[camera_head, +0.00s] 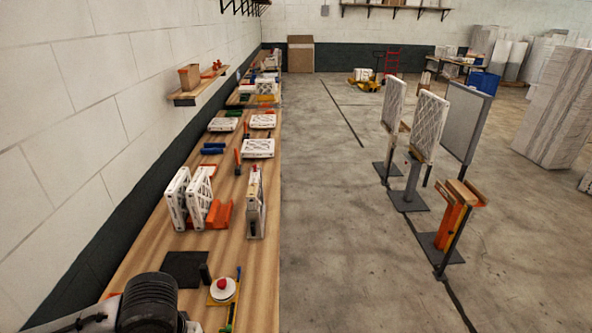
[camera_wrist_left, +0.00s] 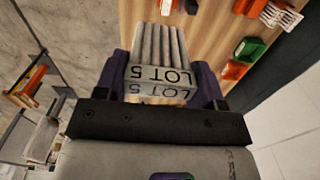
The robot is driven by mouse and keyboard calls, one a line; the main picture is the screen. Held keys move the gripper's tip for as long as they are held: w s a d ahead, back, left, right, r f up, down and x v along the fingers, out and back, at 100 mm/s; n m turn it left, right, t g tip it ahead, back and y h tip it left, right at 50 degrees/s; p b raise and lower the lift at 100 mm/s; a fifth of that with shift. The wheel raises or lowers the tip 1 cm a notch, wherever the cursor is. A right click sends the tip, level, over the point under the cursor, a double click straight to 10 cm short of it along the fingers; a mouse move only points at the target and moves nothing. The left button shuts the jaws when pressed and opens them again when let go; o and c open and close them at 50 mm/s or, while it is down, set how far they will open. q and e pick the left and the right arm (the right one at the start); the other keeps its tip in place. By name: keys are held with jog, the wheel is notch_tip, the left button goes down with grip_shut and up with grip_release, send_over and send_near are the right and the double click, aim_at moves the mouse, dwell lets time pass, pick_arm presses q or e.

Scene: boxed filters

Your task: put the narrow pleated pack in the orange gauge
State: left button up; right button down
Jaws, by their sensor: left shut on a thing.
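In the left wrist view my left gripper (camera_wrist_left: 161,78) is shut on a narrow white pleated pack (camera_wrist_left: 158,46). A dark purple finger presses each side, and the pack's near end reads "LOT 5". The pack is held above the wooden bench top. In the head view only part of my left arm shows at the bottom left; its fingers and the pack are not visible there. An orange slotted piece (camera_head: 452,224), which looks like the gauge, stands on a dark floor stand at right. My right gripper is in neither view.
The bench (camera_head: 140,257) along the wall carries white framed filters (camera_head: 188,199), an orange rack (camera_head: 219,214) and a red button on a white disc (camera_head: 223,288). Filter panels (camera_head: 430,127) stand on floor posts at right. The floor between is clear.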

pick_arm(q)
jog(key=s+r+p, duration=0.3)
jog(key=r+p, duration=0.1)
jog(key=r, duration=0.1)
jog(key=shift+s, duration=0.3)
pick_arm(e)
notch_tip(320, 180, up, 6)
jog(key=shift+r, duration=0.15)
pick_arm(q)
jog(key=shift+a, duration=0.1)
